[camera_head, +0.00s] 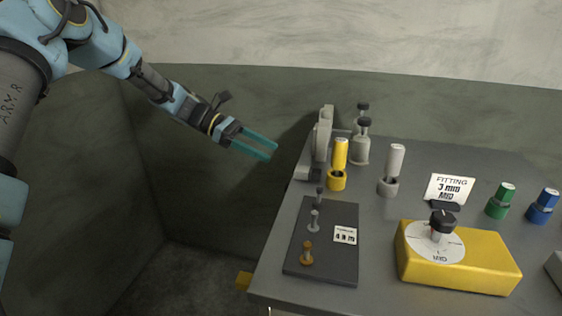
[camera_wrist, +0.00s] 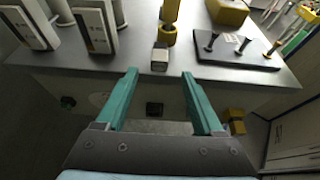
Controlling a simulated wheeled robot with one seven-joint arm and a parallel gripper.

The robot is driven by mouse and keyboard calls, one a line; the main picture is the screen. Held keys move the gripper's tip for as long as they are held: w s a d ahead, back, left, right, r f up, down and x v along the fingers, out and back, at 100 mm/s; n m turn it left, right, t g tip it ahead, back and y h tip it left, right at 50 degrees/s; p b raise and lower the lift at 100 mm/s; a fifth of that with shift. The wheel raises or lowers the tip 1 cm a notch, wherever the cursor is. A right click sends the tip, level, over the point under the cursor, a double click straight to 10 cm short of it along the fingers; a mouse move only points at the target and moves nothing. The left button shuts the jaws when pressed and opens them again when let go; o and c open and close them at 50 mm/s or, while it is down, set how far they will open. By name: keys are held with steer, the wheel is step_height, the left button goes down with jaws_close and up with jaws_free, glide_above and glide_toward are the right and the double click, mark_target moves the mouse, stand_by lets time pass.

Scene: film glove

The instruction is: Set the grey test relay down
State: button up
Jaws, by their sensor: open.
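A small grey block (camera_head: 308,174), which looks like the grey test relay, lies on the left edge of the dark grey table (camera_head: 390,222). It also shows in the wrist view (camera_wrist: 160,57), resting on the tabletop by the near edge. My gripper (camera_head: 264,148) has two teal fingers and is open and empty, left of the table edge and apart from the block. In the wrist view the fingers (camera_wrist: 158,82) stand wide apart, with the block beyond and between their tips. Nothing is held.
A yellow cylinder (camera_head: 340,155) in a yellow collar stands close to the block. Upright grey units (camera_head: 323,135) stand behind it. A dark board with pegs (camera_head: 322,240), a grey cylinder (camera_head: 395,162) and a yellow dial box (camera_head: 470,260) occupy the table. Left of the table is open room.

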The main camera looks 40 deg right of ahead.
steer(key=shift+v, duration=0.75)
steer(key=w+a+f+m+t+y, duration=0.1)
steer(key=w+a+t, duration=0.15)
steer(key=a, duration=0.65)
steer(key=w+a+f+m+t+y, duration=0.1)
steer(key=w+a+m+t+y, duration=0.15)
steer(key=a, duration=0.75)
steer(key=w+a+f+t+y, duration=0.1)
steer(key=a+t, duration=0.3)
steer(key=a, duration=0.5)
steer(key=s+a+m+t+y, duration=0.1)
steer(key=s+a+m+t, duration=0.1)
steer(key=a, duration=0.7)
steer(key=s+a+m+t+y, duration=0.1)
steer(key=s+a+m+t, duration=0.1)
steer(key=a, duration=0.8)
steer(key=shift+s+a+r+y, duration=0.2)
steer(key=shift+s+r+y, duration=0.1)
steer(key=shift+r+y, duration=0.05)
